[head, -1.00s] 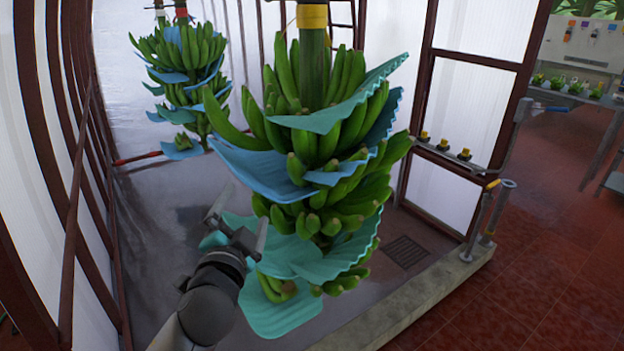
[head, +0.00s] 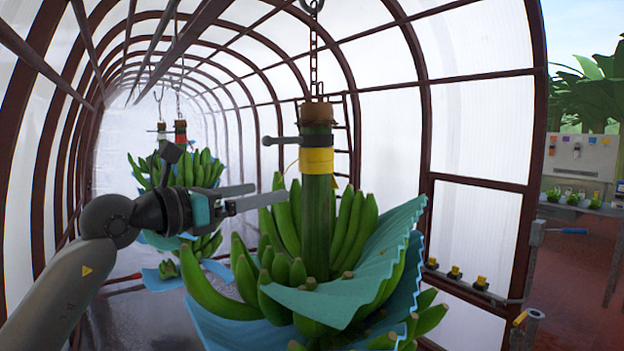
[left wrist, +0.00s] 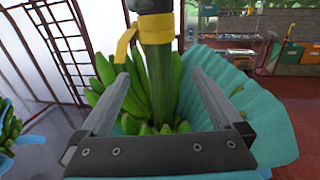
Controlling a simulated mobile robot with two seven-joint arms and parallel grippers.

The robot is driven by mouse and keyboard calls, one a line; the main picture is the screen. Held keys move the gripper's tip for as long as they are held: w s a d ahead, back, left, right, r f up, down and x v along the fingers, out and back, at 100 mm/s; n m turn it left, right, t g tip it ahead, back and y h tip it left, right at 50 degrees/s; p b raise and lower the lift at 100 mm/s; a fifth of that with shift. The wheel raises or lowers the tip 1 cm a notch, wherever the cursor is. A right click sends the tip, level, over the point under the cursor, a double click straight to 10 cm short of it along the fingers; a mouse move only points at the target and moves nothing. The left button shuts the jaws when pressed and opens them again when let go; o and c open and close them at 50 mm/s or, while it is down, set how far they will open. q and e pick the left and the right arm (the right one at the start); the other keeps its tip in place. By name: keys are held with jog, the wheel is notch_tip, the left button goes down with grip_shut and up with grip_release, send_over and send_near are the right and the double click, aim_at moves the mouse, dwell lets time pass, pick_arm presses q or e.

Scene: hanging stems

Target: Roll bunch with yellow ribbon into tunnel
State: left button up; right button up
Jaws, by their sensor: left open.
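The bunch of green bananas (head: 350,235) hangs upright by its thick stem (head: 317,222) from a chain, with blue-green sheets between its hands. A yellow ribbon (head: 316,160) is wrapped round the upper stem, and it also shows in the left wrist view (left wrist: 153,27). My left gripper (head: 270,193) is open and empty, left of the stem just below ribbon height, pointing at it. In the left wrist view the stem (left wrist: 157,85) stands beyond and between the two fingers (left wrist: 158,78). The tunnel (head: 235,75) is an arched, dark-ribbed frame with pale walls. My right gripper is not in view.
Further in at the left hang other bunches, one with a red ribbon (head: 180,130) and one with a white ribbon (head: 162,131). A side rail (head: 470,288) carries yellow-topped items at the right.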

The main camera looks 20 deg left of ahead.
aim_at(317, 180)
pick_arm(q)
jog(key=shift+w+a+r, duration=0.1)
jog(key=shift+w+a, duration=0.1)
jog(key=shift+a, duration=0.1)
jog(key=p+x, duration=0.1)
jog(key=x, duration=0.1)
jog(key=p+x, duration=0.1)
jog(key=x, duration=0.1)
jog(key=shift+w+d+r, duration=0.15)
jog(key=shift+d, duration=0.25)
jog(key=p+x, duration=0.2)
jog(key=x, duration=0.8)
jog(key=shift+w+a+f, duration=0.1)
jog(key=shift+w+f, duration=0.1)
jog(key=shift+f, duration=0.05)
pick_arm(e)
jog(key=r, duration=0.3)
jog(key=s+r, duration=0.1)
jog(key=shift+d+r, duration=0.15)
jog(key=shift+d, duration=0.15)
pick_arm(q)
grip_shut()
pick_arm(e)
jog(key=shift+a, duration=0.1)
